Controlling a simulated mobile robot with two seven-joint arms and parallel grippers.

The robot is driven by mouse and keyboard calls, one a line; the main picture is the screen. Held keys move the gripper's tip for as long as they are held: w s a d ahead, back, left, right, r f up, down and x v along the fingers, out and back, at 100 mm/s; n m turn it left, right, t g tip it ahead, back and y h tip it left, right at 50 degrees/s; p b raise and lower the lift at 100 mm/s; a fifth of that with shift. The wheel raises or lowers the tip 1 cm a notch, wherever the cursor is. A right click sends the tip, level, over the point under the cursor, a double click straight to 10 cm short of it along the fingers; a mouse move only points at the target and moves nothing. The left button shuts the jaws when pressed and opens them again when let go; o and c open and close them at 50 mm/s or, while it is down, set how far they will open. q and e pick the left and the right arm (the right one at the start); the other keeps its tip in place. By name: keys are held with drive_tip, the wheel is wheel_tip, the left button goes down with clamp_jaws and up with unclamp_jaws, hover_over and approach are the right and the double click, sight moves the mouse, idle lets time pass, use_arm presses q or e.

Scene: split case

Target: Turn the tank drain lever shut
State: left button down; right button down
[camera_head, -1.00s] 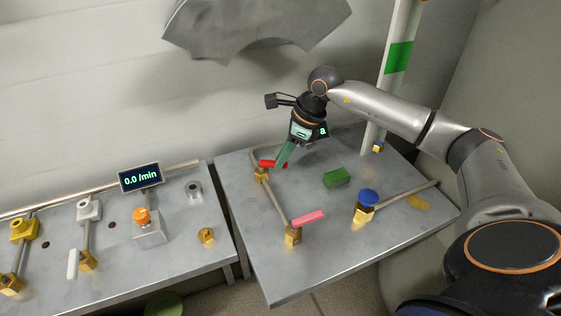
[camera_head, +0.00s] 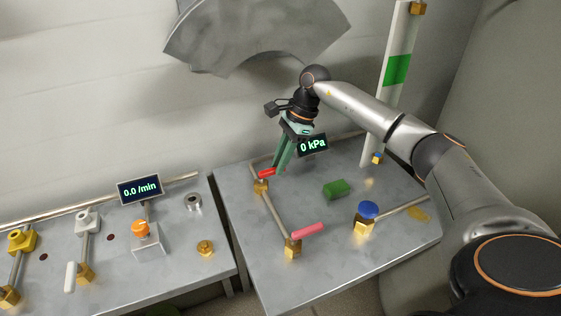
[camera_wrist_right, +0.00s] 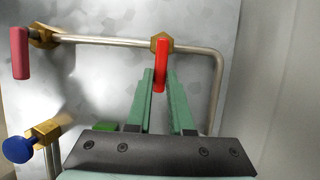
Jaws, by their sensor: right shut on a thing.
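A red lever (camera_head: 266,173) sits on a brass valve (camera_head: 261,187) at the back left of the right-hand metal table. My right gripper (camera_head: 278,168) reaches down from above with its green fingers at this lever. In the right wrist view the red lever (camera_wrist_right: 160,66) lies between the fingertips, roughly crosswise to its pipe, and the gripper is shut on it. A pink-red lever (camera_head: 307,230) sits on another brass valve (camera_head: 292,247) at the front of the same pipe, clear of the gripper. Labels for the levers cannot be read. My left gripper is out of view.
A display (camera_head: 312,145) reading 0 kPa stands behind the gripper. A green block (camera_head: 336,189), a blue knob (camera_head: 368,209) and a white column with a green band (camera_head: 397,70) are to the right. The left table (camera_head: 190,235) carries valves, an orange knob (camera_head: 140,228) and another display (camera_head: 140,190).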

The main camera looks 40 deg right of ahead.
idle(0.3)
drive_tip(key=c, duration=0.8)
unclamp_jaws()
drive_tip(key=shift+s, duration=0.1)
